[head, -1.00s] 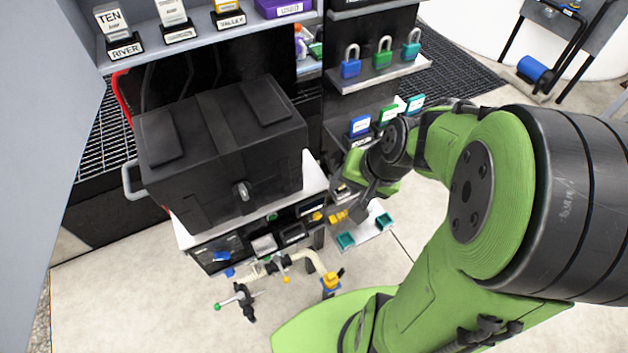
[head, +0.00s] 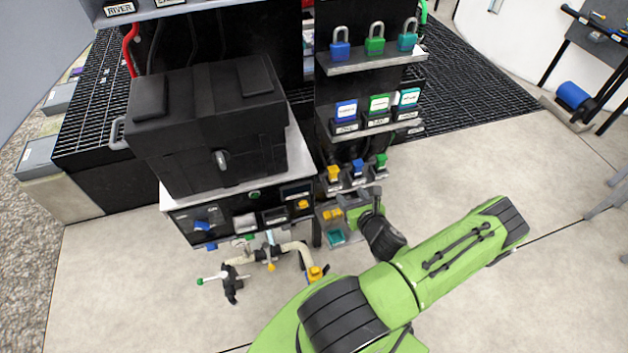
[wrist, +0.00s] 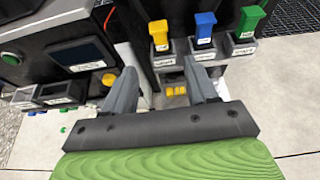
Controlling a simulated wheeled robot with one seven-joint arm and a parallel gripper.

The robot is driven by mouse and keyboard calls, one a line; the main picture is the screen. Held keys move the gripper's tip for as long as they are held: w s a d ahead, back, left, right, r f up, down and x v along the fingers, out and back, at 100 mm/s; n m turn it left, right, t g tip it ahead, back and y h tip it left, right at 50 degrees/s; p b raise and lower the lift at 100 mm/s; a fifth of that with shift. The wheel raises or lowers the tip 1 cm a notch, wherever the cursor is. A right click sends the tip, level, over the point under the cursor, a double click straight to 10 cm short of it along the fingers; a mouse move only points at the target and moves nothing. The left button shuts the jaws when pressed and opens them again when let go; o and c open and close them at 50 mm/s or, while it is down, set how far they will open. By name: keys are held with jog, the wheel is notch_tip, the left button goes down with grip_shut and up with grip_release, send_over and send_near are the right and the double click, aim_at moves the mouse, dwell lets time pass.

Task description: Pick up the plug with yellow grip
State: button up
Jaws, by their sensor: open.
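A yellow-topped piece (head: 334,173) stands in a labelled black holder at the left of a row with blue and green ones. It also shows in the wrist view (wrist: 159,34), above and beyond my fingertips. Smaller yellow pieces (wrist: 176,91) lie on a lower shelf and show between my fingers; they also show in the head view (head: 333,214). I cannot tell for sure which of these is the plug with yellow grip. My gripper (wrist: 162,76) is open and empty. In the head view my gripper (head: 358,203) is in front of the lower shelf, below the row.
The blue (head: 357,167) and green (head: 381,160) pieces stand close beside the upper yellow one. A bench with a black box (head: 210,120) is to the left. Padlocks (head: 374,40) sit on shelves above. Floor at the right is clear.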

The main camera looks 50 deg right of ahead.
aim_at(334, 169)
jog(key=b+x, duration=0.3)
jog(key=x, duration=1.3)
jog(key=shift+s, duration=0.1)
grip_shut()
jog(key=shift+r+p, duration=0.35)
jog(key=shift+r, duration=0.2)
notch_tip(334, 169, up, 3)
jog(key=shift+f+p, duration=0.15)
jog(key=shift+p, duration=0.5)
jog(key=s+a, duration=0.4)
jog(key=s, duration=0.3)
jog(key=s+a, duration=0.5)
jog(key=s, duration=0.3)
jog(key=shift+s+a+p, duration=0.15)
jog(key=shift+s+p, duration=0.15)
jog(key=shift+f, duration=0.1)
notch_tip(334, 169, up, 3)
jog(key=p, duration=0.3)
jog(key=shift+r, duration=0.25)
